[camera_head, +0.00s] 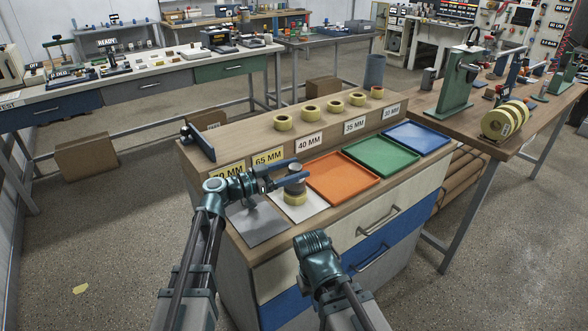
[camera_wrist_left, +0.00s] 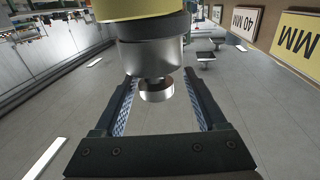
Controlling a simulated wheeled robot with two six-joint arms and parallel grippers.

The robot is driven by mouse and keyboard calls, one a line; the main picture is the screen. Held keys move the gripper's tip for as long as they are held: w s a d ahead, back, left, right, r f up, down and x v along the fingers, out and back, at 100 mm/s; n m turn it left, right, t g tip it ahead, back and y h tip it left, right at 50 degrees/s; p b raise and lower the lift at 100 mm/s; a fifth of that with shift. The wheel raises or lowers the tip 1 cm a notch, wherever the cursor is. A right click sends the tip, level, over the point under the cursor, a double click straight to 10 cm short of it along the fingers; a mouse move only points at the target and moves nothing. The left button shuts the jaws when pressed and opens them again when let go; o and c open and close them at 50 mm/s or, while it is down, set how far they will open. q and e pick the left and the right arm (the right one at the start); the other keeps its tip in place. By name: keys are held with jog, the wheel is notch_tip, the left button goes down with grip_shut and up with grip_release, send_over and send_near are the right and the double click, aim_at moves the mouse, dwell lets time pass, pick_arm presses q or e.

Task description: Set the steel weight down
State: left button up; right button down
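The steel weight (camera_head: 295,186) is a grey cylinder with a small knob on top. It stands upright on a yellow tape roll (camera_head: 296,198), over the white tray (camera_head: 312,207). My left gripper (camera_head: 296,168) is at the top of the weight, with its fingers on either side of the knob. In the left wrist view, which is upside down, the weight (camera_wrist_left: 152,55) rests against the yellow roll (camera_wrist_left: 130,8). The fingers are spread, with a clear gap on both sides of the knob. My right arm's end shows at the front, but its fingers cannot be made out.
A grey tray (camera_head: 258,224) lies left of the white one; orange (camera_head: 342,178), green (camera_head: 382,157) and blue (camera_head: 417,137) trays lie to the right. Several tape rolls stand on the raised shelf behind, with size signs below. A dark bracket (camera_head: 199,141) stands at the shelf's left end.

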pick_arm(q)
jog(key=shift+s+d+f, duration=0.25)
jog(key=shift+s+f, duration=0.35)
jog(key=shift+s, duration=0.05)
jog(key=shift+w+r+p, duration=0.1)
jog(key=shift+r+p, duration=0.3)
jog(key=shift+p, duration=0.1)
jog(key=v, duration=0.8)
jog(key=w+v, duration=0.1)
jog(key=v, duration=0.3)
jog(key=shift+a+r+p, duration=0.2)
jog(key=shift+r+p, duration=0.1)
